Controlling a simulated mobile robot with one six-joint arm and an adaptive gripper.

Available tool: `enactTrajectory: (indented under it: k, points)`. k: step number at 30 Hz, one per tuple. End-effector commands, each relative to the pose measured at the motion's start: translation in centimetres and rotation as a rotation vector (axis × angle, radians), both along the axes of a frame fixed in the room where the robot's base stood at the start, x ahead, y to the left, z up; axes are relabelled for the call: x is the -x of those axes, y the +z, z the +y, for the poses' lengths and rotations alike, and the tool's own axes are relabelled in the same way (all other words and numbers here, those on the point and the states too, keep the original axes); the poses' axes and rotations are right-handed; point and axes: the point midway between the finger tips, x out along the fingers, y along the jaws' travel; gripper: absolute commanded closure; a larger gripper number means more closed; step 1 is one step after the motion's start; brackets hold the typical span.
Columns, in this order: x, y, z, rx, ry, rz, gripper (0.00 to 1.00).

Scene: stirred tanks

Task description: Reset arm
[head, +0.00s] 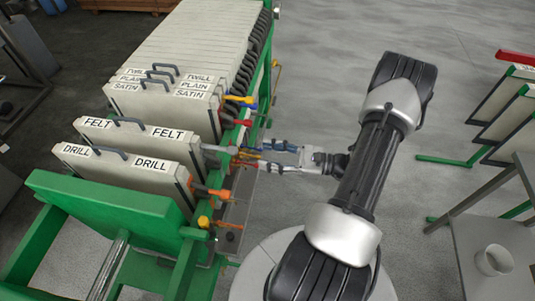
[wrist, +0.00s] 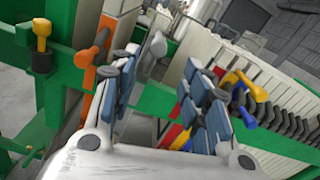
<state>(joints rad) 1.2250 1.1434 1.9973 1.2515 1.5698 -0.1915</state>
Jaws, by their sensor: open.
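My arm reaches left across the head view from a round base. My gripper (head: 264,157) is beside the green frame of a filter press, level with a row of coloured handles. In the wrist view my gripper (wrist: 168,75) has its two blue-padded fingers apart. A grey handle (wrist: 154,46) shows beyond the gap between them; I cannot tell whether it touches a finger. An orange handle (wrist: 92,62) stands just left of the left finger. Yellow and blue handles (wrist: 246,86) are behind the right finger. I see nothing held.
White plates labelled FELT (head: 150,150) and DRILL (head: 125,175) stand apart from the thick plate stack (head: 190,50). A green press end (head: 105,205) is at lower left. A grey table with a white cup (head: 494,261) is at lower right. Open floor lies behind my arm.

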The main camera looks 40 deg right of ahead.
Motion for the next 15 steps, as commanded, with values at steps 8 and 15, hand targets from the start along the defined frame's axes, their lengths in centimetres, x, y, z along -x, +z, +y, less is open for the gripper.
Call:
enactTrajectory:
  k: [8,15]
  points:
    - [0.0,0.0,0.0,-0.001,-0.001,0.0,0.57]
    - [-0.6,2.0,1.8,0.07,0.106,0.002,0.57]
